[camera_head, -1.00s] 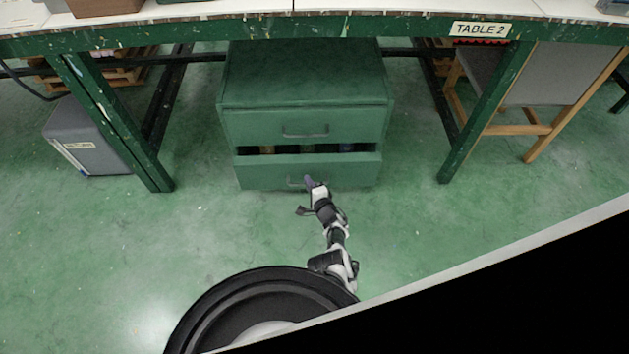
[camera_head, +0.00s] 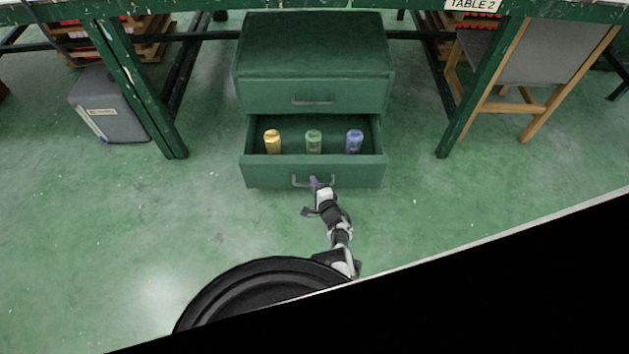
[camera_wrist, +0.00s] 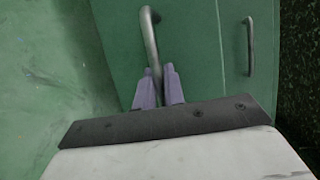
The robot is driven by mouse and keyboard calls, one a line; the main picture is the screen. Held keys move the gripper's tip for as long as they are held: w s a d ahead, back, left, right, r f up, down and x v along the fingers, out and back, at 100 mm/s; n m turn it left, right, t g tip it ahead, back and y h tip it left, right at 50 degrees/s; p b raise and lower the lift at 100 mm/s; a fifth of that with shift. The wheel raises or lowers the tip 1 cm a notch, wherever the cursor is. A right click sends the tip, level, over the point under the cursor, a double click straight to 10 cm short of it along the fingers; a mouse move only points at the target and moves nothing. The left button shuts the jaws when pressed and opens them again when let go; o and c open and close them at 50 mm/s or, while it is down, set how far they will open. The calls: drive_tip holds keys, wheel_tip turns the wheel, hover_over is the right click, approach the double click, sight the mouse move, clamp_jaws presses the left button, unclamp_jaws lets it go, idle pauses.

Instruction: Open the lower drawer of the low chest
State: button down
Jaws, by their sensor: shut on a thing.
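The low chest (camera_head: 312,48) is green and stands under the table. Its lower drawer (camera_head: 262,174) is pulled well out, and its inside shows. A yellow bottle (camera_head: 272,142), a green bottle (camera_head: 313,142) and a blue bottle (camera_head: 354,142) stand in it in a row. The upper drawer (camera_head: 270,96) is shut. My gripper (camera_head: 314,182) is at the lower drawer's handle (camera_head: 298,181). In the wrist view, the purple fingers of my gripper (camera_wrist: 159,80) are shut on the grey bar handle (camera_wrist: 149,38). The upper drawer's handle (camera_wrist: 250,45) also shows there, apart from the fingers.
The green table (camera_head: 220,5) spans above the chest, with one leg (camera_head: 140,95) to the left and one (camera_head: 472,95) to the right. A grey box (camera_head: 108,105) stands at left, a chair (camera_head: 530,75) at right. The floor before the drawer is clear.

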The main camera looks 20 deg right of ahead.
drive_tip(key=shift+s+a, duration=0.2)
drive_tip(key=shift+s, duration=0.35)
drive_tip(key=c, duration=1.5)
unclamp_jaws()
